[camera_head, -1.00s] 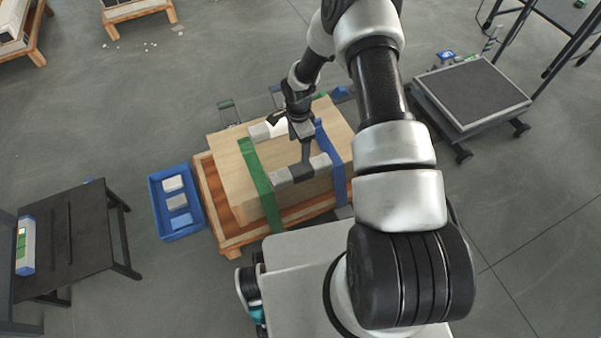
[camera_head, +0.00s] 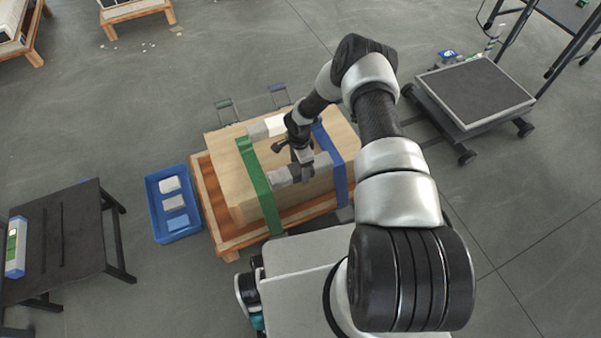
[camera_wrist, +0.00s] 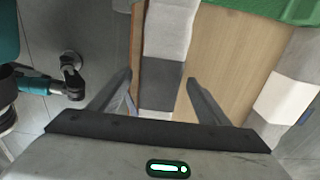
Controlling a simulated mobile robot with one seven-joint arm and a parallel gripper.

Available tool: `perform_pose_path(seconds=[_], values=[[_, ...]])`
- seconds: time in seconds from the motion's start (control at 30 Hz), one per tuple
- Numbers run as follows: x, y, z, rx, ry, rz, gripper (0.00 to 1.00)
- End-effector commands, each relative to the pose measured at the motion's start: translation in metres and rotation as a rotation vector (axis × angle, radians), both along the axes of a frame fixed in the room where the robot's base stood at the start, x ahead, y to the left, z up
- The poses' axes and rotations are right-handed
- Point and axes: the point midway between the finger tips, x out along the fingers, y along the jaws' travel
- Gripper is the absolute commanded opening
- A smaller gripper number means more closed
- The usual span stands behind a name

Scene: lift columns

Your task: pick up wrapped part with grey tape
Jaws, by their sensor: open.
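A pale grey wrapped part with a dark grey tape band lies near the front edge of a wooden crate top (camera_head: 232,170). Its left end shows in the head view (camera_head: 282,177), and it runs up the middle of the wrist view (camera_wrist: 166,30), band included. My gripper (camera_head: 303,163) is over its middle. In the wrist view the open fingers (camera_wrist: 160,80) lie to either side of the banded part; I cannot tell whether they are down around it. A second wrapped part, with a white band (camera_wrist: 289,96), lies farther back on the crate (camera_head: 266,128).
A green strap (camera_head: 259,185) and a blue strap (camera_head: 333,165) cross the crate. A blue bin (camera_head: 152,210) with several small blocks stands left of it. A black table (camera_head: 70,240) is far left, a grey cart (camera_head: 474,92) at right. Open floor lies behind.

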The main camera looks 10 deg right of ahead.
Motion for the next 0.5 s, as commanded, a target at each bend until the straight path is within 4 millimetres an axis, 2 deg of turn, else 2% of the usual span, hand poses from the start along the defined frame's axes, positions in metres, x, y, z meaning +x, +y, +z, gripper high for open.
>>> perform_pose_path(seconds=[0.1,0.33,0.37,0.5], values=[[0.0001,0.0003,-0.0107,0.0,-0.001,0.0,0.7],[0.0003,0.0004,-0.0111,0.0,-0.001,0.001,0.7],[0.0003,0.0004,-0.0111,0.0,-0.001,0.001,0.69],[0.0002,0.0004,-0.011,0.0,-0.001,0.001,0.45]])
